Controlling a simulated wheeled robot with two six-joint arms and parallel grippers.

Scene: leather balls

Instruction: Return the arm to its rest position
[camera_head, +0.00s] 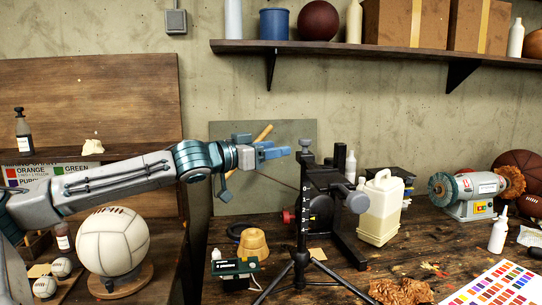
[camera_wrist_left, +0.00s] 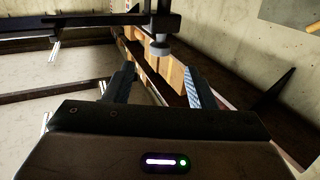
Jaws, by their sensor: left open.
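My left arm (camera_head: 120,180) comes in from the left in the head view, stretched over the left bench. My left gripper (camera_head: 275,152) is in mid-air in front of the grey-green panel (camera_head: 300,135) by the wall, above the workbench. In the left wrist view its two fingers (camera_wrist_left: 158,85) stand apart with nothing between them. The black stand (camera_head: 325,190) with a clamp is just right of the fingertips; I cannot tell whether they touch it. My right gripper is not in view.
A white ball (camera_head: 112,240) sits on a wooden stand below my arm. A black tripod (camera_head: 301,262), a white jug (camera_head: 381,208) and a bench grinder (camera_head: 472,190) crowd the workbench (camera_head: 450,245). A loaded shelf (camera_head: 400,50) runs along the wall above.

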